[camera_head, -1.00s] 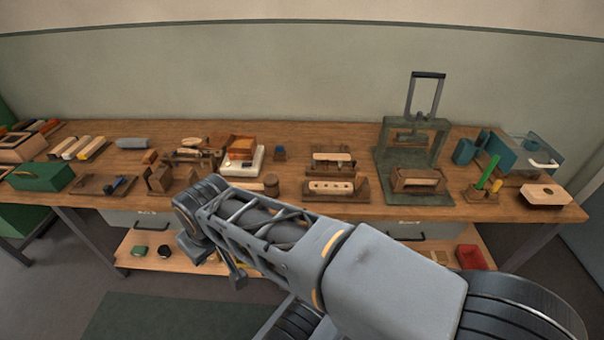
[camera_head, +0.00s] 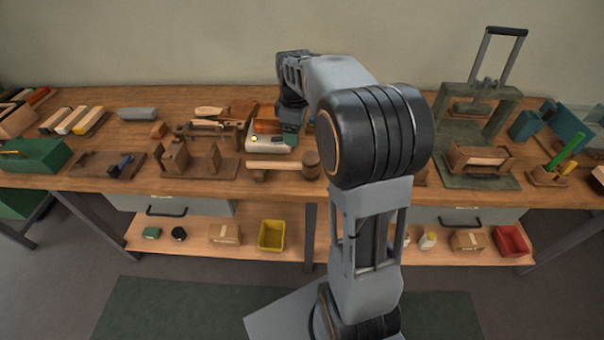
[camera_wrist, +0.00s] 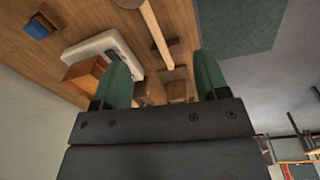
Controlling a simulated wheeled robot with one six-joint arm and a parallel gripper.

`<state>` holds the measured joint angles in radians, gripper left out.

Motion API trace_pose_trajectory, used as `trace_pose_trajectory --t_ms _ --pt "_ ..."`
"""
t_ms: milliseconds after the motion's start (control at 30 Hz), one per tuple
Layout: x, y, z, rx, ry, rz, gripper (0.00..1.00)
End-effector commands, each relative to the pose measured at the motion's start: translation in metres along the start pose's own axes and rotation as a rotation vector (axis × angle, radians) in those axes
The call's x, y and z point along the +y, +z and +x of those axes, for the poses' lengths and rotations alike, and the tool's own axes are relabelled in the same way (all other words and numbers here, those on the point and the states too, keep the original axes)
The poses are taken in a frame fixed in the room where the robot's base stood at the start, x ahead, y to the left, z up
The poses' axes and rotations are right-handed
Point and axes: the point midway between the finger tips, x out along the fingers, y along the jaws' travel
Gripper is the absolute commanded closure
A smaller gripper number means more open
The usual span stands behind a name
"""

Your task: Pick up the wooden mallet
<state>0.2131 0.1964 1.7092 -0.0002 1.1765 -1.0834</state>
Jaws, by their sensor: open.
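The wooden mallet (camera_head: 280,165) lies near the front edge of the bench in the head view, with its darker round head at the right and its pale handle pointing left. In the wrist view its handle (camera_wrist: 157,32) runs from the top edge down to between my fingers' line, and part of a dark head shows at the top edge. My gripper (camera_wrist: 160,62) is open, with two green fingers well apart and nothing between their tips. It hangs above the bench, apart from the mallet. The head view does not show the fingers clearly.
A white scale-like box (camera_head: 272,143) with an orange-brown block stands just behind the mallet. Wooden fixtures (camera_head: 190,160) stand to its left. A green press (camera_head: 480,110) is at the right. A small blue block (camera_wrist: 38,28) shows in the wrist view.

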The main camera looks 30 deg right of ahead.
Motion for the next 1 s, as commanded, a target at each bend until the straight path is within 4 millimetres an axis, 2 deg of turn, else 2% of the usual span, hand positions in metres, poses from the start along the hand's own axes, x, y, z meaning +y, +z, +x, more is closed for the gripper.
trace_pose_trajectory --t_ms 33,133,267,600,1000 --pt "0.012 0.001 0.016 -0.009 -0.016 -0.041 0.32" --pt "0.027 0.000 0.030 -0.018 -0.038 -0.117 0.32" --pt "0.036 0.000 0.048 -0.023 -0.055 -0.171 0.32" --pt "0.034 0.001 0.106 -0.024 -0.059 -0.188 0.32" --pt "0.032 0.001 0.136 -0.024 -0.058 -0.187 0.32"
